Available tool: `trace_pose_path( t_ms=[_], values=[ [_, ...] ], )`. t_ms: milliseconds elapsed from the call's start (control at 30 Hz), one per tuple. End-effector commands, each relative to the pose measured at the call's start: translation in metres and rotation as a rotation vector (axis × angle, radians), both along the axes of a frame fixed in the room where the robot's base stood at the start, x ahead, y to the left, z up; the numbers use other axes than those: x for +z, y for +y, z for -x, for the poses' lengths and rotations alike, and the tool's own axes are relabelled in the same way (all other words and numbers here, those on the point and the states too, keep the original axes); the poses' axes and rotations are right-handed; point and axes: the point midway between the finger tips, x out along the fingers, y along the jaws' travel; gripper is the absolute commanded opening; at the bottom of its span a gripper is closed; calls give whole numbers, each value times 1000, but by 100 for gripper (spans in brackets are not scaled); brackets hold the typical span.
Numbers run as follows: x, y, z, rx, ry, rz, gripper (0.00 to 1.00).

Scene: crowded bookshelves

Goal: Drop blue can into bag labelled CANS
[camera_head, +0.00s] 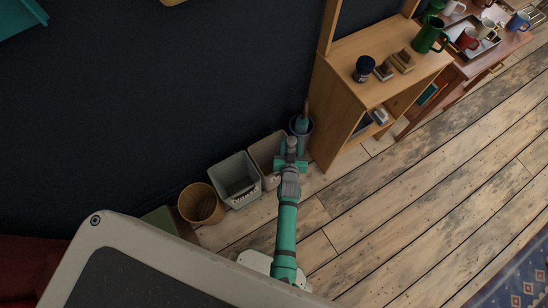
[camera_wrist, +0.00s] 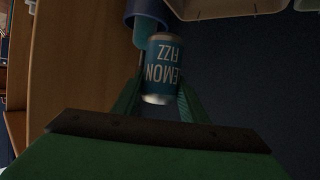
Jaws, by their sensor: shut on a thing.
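My gripper (camera_wrist: 160,90) is shut on the blue can (camera_wrist: 162,72), which reads LEMON FIZZ upside down in the wrist view. The green fingers sit on both sides of it. In the head view my gripper (camera_head: 291,158) is over the row of bins by the dark wall, near the beige bin (camera_head: 262,153) and the blue bin (camera_head: 306,128). I cannot pick out the can there. No CANS label is readable in either view, so I cannot tell which container carries it.
A grey-green bin (camera_head: 224,167) and a round wicker basket (camera_head: 201,205) stand left of the beige bin. A wooden shelf unit (camera_head: 345,58) with a dark jar (camera_head: 364,69) stands close on the right. The plank floor (camera_head: 400,200) is clear.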

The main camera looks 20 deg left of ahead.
Motion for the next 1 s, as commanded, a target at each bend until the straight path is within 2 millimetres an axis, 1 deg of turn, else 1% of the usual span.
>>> trace_pose_path(
  t_ms=[33, 100, 200, 300, 400, 567, 1000],
  values=[
    [-5, 15, -1, 28, 1, -2, 18],
    [-12, 30, -2, 54, 1, -4, 18],
    [-19, 47, -2, 82, 0, -6, 18],
    [-23, 58, -1, 100, 1, -8, 18],
    [-25, 63, -1, 106, 1, -10, 18],
    [-31, 64, -1, 110, 2, -9, 18],
    [-63, 62, -2, 106, 2, -8, 18]
  ],
)
